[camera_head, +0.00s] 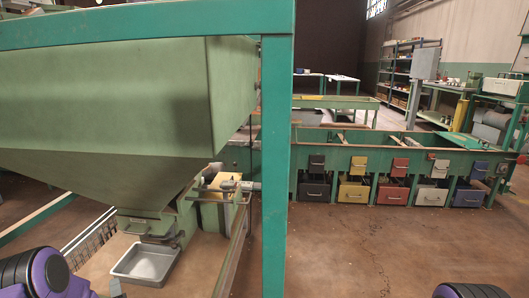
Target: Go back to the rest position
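My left arm comes in at the bottom left, purple and black. A small grey tip of my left gripper (116,289) shows at the bottom edge, just below and left of a metal tray. Most of that gripper is cut off, so its opening cannot be judged. Only a purple and black part of my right arm shows at the bottom right; the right gripper is out of view.
A large green hopper (100,95) in a teal frame (275,170) fills the left. The metal tray (147,263) sits under its outlet. A green bench (400,147) with coloured drawers stands behind at right. The brown floor (370,250) is clear at lower right.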

